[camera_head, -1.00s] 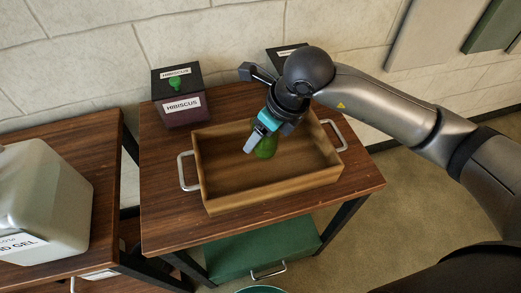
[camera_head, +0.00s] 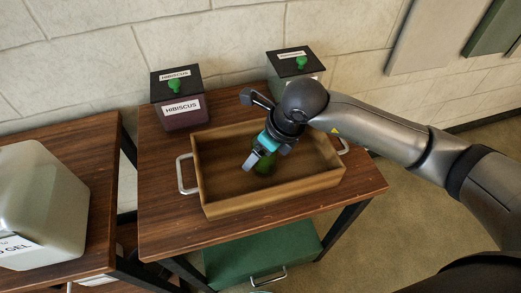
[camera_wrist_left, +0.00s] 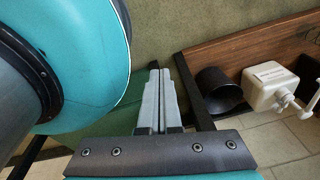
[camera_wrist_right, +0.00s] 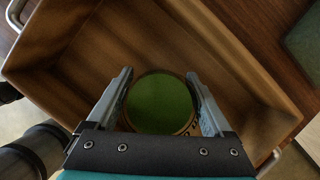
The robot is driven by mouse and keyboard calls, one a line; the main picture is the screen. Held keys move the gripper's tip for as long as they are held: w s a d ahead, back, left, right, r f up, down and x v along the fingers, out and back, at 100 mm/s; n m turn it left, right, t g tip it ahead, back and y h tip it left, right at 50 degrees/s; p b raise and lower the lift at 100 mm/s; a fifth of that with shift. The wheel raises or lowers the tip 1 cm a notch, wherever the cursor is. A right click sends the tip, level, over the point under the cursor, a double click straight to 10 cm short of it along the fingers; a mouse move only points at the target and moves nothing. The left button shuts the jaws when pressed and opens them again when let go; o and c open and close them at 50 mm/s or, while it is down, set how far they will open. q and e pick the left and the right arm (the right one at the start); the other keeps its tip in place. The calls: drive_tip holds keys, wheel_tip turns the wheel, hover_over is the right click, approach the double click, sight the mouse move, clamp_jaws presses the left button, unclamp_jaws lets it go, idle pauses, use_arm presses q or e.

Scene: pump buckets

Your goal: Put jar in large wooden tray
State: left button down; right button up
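The large wooden tray (camera_head: 207,178) sits on the brown table, with a metal handle at each end. The jar (camera_head: 264,165) looks green and is inside the tray's walls, partly hidden by my right gripper (camera_head: 256,163). I cannot tell whether the jar touches the tray floor. In the left wrist view, my left gripper (camera_wrist_left: 160,75) has its fingers together, with nothing between them.
A hibiscus box (camera_head: 181,103) and a second dark-topped box (camera_head: 297,68) stand behind the tray. A large gel container (camera_head: 42,205) is on the left table. A green box (camera_head: 262,250) sits below. The tray's interior around the jar is clear.

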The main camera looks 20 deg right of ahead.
drive_tip(key=shift+o, duration=1)
use_arm(q)
drive_tip(key=shift+r, duration=0.1)
use_arm(e)
drive_tip(key=shift+r, duration=0.1)
drive_tip(key=p+v, duration=0.2)
drive_tip(key=v, duration=0.8)
drive_tip(key=shift+r, duration=0.3)
use_arm(q)
drive_tip(key=shift+g, duration=0.3)
drive_tip(key=s+d+r, duration=0.2)
drive_tip(key=s, duration=0.1)
drive_tip(key=shift+s+d+r+p, duration=0.1)
drive_tip(key=shift+r+p, duration=0.05)
drive_tip(key=shift+p, duration=0.2)
use_arm(e)
drive_tip(key=shift+s+d+r, duration=0.2)
drive_tip(key=shift+r, duration=0.45)
use_arm(q)
drive_tip(key=shift+w, duration=0.45)
